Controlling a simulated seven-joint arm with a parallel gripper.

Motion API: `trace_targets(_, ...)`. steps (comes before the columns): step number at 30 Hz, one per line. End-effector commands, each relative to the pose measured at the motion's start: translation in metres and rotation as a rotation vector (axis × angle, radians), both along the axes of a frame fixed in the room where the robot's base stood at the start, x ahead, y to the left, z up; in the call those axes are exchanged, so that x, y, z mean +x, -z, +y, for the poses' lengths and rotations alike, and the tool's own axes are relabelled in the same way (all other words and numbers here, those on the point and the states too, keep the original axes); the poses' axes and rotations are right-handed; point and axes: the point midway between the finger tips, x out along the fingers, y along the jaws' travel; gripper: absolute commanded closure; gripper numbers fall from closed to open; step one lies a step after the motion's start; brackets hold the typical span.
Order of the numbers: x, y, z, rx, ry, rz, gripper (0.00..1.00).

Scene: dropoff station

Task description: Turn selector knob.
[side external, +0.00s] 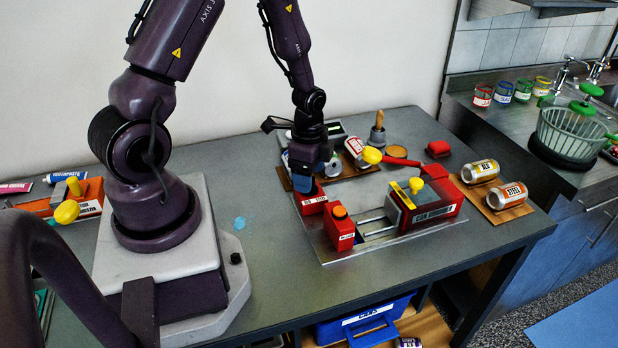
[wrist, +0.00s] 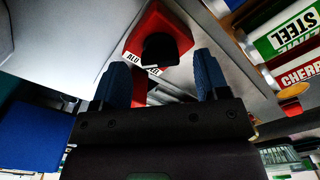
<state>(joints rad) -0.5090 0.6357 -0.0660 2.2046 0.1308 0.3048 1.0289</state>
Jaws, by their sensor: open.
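The selector knob (wrist: 160,47) is black and sits on a red box (wrist: 152,22) with a label that reads ALU at its left; the rest of the label is partly covered. The same red box (side external: 314,204) shows in the side view at the left end of the metal plate, but its knob is hidden there by my gripper (side external: 303,182). My gripper is right above the box. In the wrist view my gripper (wrist: 163,75) is open, with its blue fingers apart and nothing between the tips. The knob shows ahead of the gap; contact cannot be told.
A red can crusher (side external: 432,214) with a yellow knob stands right of the box, and a red block (side external: 340,236) in front. Cans lie on boards behind and at right (side external: 485,171). A blue bin (side external: 365,322) sits below. The table left of the plate is mostly clear.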

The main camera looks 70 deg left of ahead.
Motion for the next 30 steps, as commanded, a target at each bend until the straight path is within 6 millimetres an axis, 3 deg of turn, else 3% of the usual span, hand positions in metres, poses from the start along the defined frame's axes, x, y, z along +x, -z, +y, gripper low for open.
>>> trace_targets(6,0.000,0.016,-0.001,-0.001,0.001,0.001,0.32)
trace_targets(14,0.000,0.017,0.000,0.000,0.001,0.000,0.32)
trace_targets(15,0.000,0.017,0.000,0.000,0.001,0.000,0.34)
trace_targets(21,0.000,0.017,0.000,0.000,0.000,0.000,0.80)
trace_targets(30,0.000,0.016,0.000,0.000,-0.023,0.000,0.81)
